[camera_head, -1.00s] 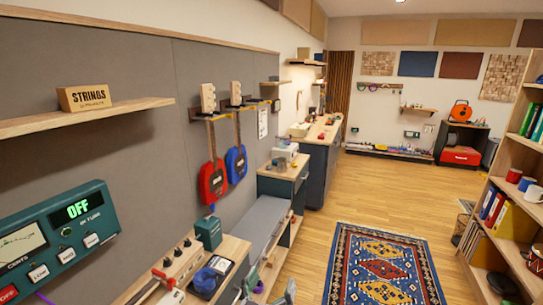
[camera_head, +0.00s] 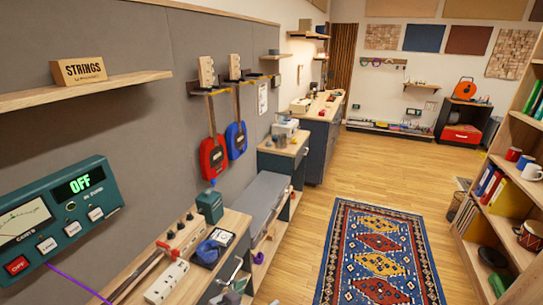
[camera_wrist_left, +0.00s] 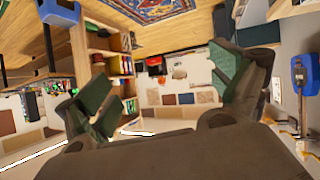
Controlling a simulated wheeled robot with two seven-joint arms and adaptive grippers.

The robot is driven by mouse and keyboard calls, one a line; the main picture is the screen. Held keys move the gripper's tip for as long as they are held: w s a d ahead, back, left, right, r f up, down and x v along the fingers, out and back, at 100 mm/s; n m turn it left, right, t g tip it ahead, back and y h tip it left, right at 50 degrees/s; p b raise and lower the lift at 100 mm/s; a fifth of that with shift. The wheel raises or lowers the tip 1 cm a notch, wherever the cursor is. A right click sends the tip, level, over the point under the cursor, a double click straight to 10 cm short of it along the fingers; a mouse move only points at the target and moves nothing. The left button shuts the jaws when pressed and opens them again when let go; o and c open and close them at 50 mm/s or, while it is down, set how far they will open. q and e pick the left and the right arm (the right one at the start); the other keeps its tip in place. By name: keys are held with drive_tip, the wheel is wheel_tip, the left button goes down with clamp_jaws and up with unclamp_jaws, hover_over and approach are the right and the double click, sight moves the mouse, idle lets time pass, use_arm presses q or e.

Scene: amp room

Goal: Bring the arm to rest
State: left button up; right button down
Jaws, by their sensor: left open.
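My left gripper (camera_wrist_left: 165,95) shows in the left wrist view. Its two dark fingers with green pads are spread wide apart, with nothing between them. The room beyond shows upside down through the gap. In the head view no arm stands out clearly; a small grey-green shape at the bottom edge is too cut off to name. My right gripper is in neither view.
A teal meter box (camera_head: 60,220) reading OFF is at the left. A bench (camera_head: 130,290) holds a white power strip (camera_head: 167,282). Red (camera_head: 213,158) and blue (camera_head: 236,140) guitars hang on the wall. A shelf unit (camera_head: 470,245) stands right. The patterned rug (camera_head: 380,260) is clear.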

use_arm(q)
drive_tip(key=s+a+f+n+g+y, duration=0.35)
drive_tip(key=s+a, duration=0.25)
drive_tip(key=a, duration=0.3)
drive_tip(key=s+a+f+n+g+y, duration=0.2)
drive_tip(key=s+a+y, duration=0.3)
drive_tip(key=a, duration=0.4)
wheel_tip(320, 180, down, 33)
drive_tip(key=s+g, duration=0.1)
drive_tip(key=s, duration=0.2)
drive_tip(key=s+a+f, duration=0.2)
drive_tip(key=s+f, duration=0.8)
drive_tip(key=s, duration=0.1)
drive_tip(key=s+a+f+g, duration=0.1)
drive_tip(key=s+a+f, duration=0.1)
drive_tip(key=s+f, duration=0.8)
drive_tip(key=shift+s+a+m, duration=0.15)
drive_tip(key=shift+s+m, duration=0.3)
drive_tip(key=shift+s, duration=0.05)
drive_tip(key=shift+g, duration=0.25)
